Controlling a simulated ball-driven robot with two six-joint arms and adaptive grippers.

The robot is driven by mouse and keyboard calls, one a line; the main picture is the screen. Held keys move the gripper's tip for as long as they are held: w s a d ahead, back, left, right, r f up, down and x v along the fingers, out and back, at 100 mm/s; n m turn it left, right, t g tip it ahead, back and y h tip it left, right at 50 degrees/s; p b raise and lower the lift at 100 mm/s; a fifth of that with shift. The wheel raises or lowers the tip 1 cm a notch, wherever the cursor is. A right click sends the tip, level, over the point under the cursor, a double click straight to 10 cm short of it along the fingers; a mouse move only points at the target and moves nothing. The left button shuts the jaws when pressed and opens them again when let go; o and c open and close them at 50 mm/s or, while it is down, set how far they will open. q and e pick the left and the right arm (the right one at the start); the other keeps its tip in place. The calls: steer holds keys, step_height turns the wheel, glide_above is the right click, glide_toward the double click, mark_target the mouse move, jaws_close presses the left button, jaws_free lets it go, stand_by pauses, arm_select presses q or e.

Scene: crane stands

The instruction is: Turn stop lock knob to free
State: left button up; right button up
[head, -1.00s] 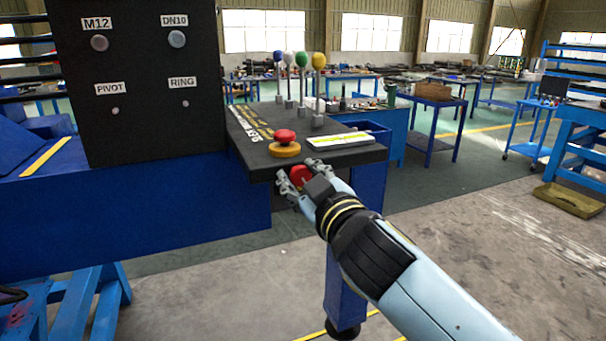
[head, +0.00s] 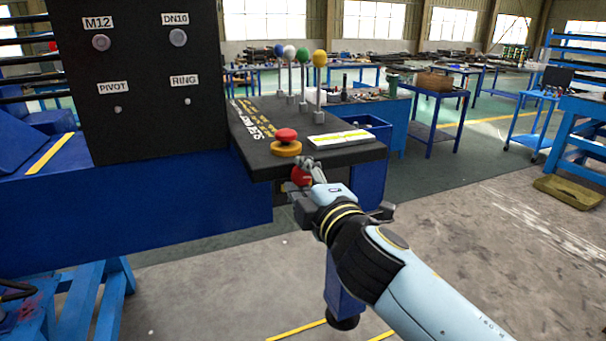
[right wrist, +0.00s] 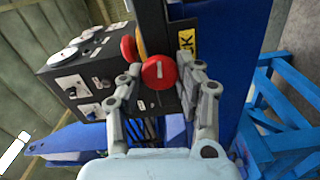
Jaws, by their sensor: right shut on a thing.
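The stop lock knob is a red round knob (head: 300,175) on the front face of the black control panel (head: 262,158), below its top edge. In the right wrist view the red knob (right wrist: 158,72) shows a short white mark, nearly upright in that picture. My right gripper (head: 302,183) is shut on the knob, one finger above it and one below in the head view. In the right wrist view the right gripper (right wrist: 158,80) has a finger on each side of it. My left gripper is not in view.
A red mushroom button (head: 286,137) on a yellow base sits on the panel top just above the knob. Beside it lies a white-and-yellow label block (head: 340,138). Levers with coloured balls (head: 320,60) stand behind. A tall black board (head: 150,80) rises at left.

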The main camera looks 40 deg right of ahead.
steer(key=shift+f+n, duration=0.1)
steer(key=shift+n, duration=0.7)
steer(key=o, duration=1.2)
steer(key=shift+a, duration=0.1)
steer(key=shift+c, duration=0.2)
steer(key=shift+s, duration=0.15)
steer(key=v, duration=1.1)
steer(key=shift+s, duration=0.35)
